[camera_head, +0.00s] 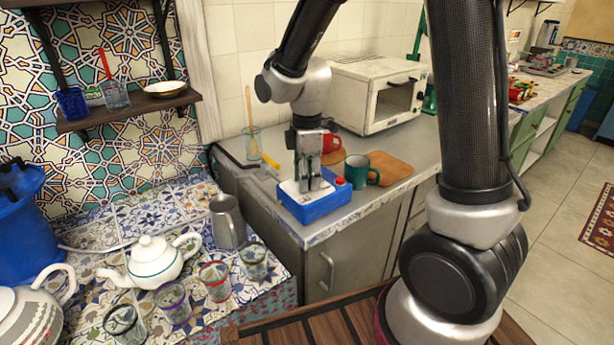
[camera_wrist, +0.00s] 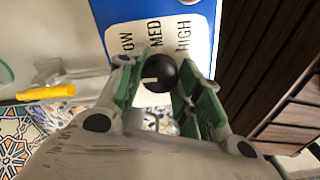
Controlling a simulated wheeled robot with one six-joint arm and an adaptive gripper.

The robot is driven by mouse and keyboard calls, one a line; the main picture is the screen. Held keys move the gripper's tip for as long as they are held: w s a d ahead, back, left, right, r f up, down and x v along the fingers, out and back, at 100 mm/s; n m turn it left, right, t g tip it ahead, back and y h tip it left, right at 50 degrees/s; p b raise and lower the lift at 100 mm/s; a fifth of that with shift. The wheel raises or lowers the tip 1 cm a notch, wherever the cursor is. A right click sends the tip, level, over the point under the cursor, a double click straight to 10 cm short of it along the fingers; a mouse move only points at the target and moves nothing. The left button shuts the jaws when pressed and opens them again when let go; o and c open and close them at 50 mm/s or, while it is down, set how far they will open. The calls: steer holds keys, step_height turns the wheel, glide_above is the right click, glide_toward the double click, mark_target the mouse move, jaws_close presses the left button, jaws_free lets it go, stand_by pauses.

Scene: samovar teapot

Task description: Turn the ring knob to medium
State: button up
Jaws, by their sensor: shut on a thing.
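The blue box (camera_head: 318,207) stands on the grey counter near its front corner. In the wrist view its top (camera_wrist: 185,10) carries a white panel (camera_wrist: 133,52) marked LOW, MED and HIGH. The round black ring knob (camera_wrist: 161,75) sits beside these words, with a white mark on its left side, away from MED. My gripper (camera_wrist: 158,88) points down with its green-padded fingers on either side of the knob, shut on it. In the head view my gripper (camera_head: 312,186) hides the knob.
A red button (camera_head: 340,181) is on the box's right. Close by are a green mug (camera_head: 360,170), a red mug (camera_head: 331,143), a yellow-handled tool (camera_head: 270,161) and a microwave (camera_head: 375,95). A metal jug (camera_head: 227,222), a teapot (camera_head: 153,260) and several glasses stand at left.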

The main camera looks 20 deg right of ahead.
steer(key=m, duration=0.4)
steer(key=shift+m, duration=0.4)
steer(key=m, duration=0.4)
steer(key=shift+m, duration=0.3)
steer(key=m, duration=0.4)
steer(key=shift+m, duration=2)
steer(key=o, duration=1.1)
steer(key=shift+c, duration=0.2)
